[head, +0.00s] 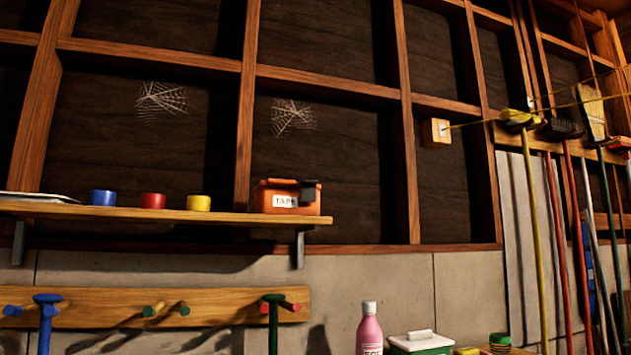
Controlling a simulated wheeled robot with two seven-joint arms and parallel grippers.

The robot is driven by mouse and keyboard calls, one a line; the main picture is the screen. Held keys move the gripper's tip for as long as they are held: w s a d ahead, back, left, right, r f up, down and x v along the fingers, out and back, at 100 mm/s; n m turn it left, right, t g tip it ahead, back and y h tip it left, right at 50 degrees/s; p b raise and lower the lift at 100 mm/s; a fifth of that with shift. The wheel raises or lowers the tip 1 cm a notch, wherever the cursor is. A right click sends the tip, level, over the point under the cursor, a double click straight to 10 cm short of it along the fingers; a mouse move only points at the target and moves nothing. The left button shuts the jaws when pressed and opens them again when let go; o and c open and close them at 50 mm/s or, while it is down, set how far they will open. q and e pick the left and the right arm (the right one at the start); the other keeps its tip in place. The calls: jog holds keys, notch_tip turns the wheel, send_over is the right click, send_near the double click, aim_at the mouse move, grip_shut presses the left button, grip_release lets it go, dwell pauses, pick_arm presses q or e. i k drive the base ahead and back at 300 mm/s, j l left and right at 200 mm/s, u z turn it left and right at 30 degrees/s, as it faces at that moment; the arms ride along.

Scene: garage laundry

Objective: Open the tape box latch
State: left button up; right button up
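The tape box (287,203) is a small orange box with a white "TAPE" label (284,201) on its front. It stands at the right end of the wooden wall shelf (160,213). A dark grey latch piece (308,190) shows at the upper right of the box; I cannot tell for sure whether it is fastened. The lid looks shut. Neither of my grippers is in the head view.
Blue (103,197), red (153,201) and yellow (199,203) rolls stand on the shelf left of the box. Below is a peg rail (200,306) with hanging tools. A pink bottle (369,330) stands lower right. Brooms (535,220) hang at the right.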

aim_at(308, 187)
jog(key=i+l+u, duration=0.2)
jog(key=l, duration=1.15)
jog(key=l+u, duration=0.2)
jog(key=l, duration=1.2)
